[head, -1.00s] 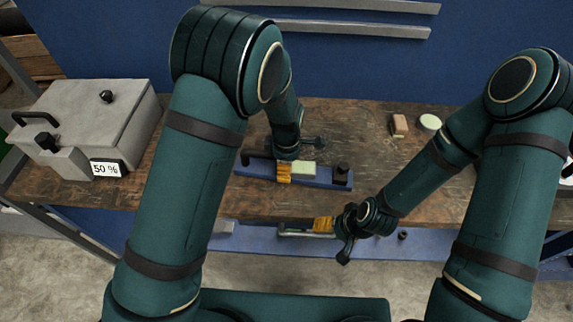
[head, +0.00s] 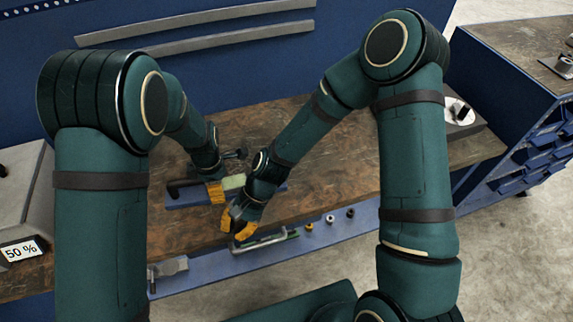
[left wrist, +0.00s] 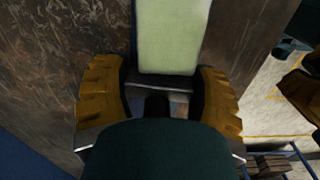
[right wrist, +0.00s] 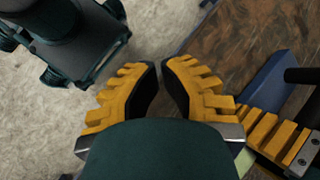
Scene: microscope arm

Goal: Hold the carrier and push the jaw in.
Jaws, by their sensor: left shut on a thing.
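A blue rail (head: 185,200) lies on the bench with a dark post (head: 172,189) at its left end. A pale green block (head: 233,182) sits on it and fills the upper middle of the left wrist view (left wrist: 172,35). My left gripper (head: 216,192) is shut on the carrier under this block; its fingers straddle a dark part in the left wrist view (left wrist: 160,100). My right gripper (head: 236,222) is in front of the rail, close to the left one. Its fingertips (right wrist: 161,68) are almost together, with nothing between them. I cannot make out the jaw.
A grey box (head: 22,195) with a "50 %" display stands at the left. A grey handle (head: 262,242) and several small round parts (head: 330,219) are along the blue front shelf. The bench top (head: 330,180) right of the rail is mostly clear.

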